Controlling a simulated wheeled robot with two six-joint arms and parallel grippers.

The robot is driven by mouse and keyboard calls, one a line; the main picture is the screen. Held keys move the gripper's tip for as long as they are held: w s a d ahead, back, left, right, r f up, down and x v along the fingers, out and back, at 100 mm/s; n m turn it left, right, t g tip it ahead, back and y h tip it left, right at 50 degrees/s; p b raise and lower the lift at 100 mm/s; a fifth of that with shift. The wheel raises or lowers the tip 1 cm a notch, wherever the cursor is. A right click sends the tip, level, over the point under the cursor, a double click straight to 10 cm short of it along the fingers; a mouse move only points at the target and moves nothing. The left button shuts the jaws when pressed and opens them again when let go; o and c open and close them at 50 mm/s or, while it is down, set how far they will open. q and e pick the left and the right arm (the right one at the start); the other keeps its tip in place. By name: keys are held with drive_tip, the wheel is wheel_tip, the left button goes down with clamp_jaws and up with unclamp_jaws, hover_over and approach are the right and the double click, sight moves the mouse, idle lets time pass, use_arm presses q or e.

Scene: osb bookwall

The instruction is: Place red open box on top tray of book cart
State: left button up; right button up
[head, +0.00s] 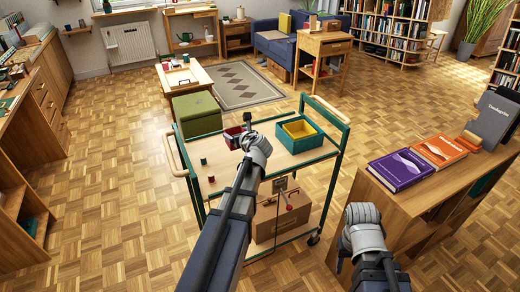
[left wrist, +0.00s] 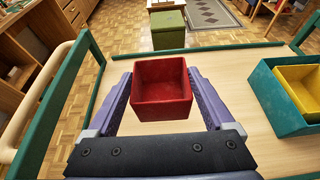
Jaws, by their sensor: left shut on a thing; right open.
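The red open box (head: 233,138) is at the left part of the book cart's top tray (head: 222,176) in the head view, partly hidden by my left gripper (head: 246,128). In the left wrist view the red open box (left wrist: 162,88) sits between the two purple fingers of my left gripper (left wrist: 160,95), which is shut on it. The box is upright and looks empty, over the pale tray surface (left wrist: 240,82). I cannot tell whether its underside touches the tray. My right gripper (head: 345,245) is open and empty, right of the cart; its fingers are mostly hidden.
A teal box (head: 297,136) with a yellow box (head: 299,129) inside stands at the tray's right. A cardboard box (head: 283,217) is on the lower shelf. A shelf with books (head: 401,169) stands at right.

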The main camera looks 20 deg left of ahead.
use_arm(q)
drive_tip(key=shift+s+a, duration=0.25)
drive_tip(key=shift+a, duration=0.2)
wheel_tip(320, 180, down, 10)
drive_tip(key=b, duration=1)
drive_tip(key=shift+f, duration=0.2)
drive_tip(key=o, duration=1.1)
drive_tip(key=shift+r, duration=0.1)
drive_tip(key=shift+r, duration=0.1)
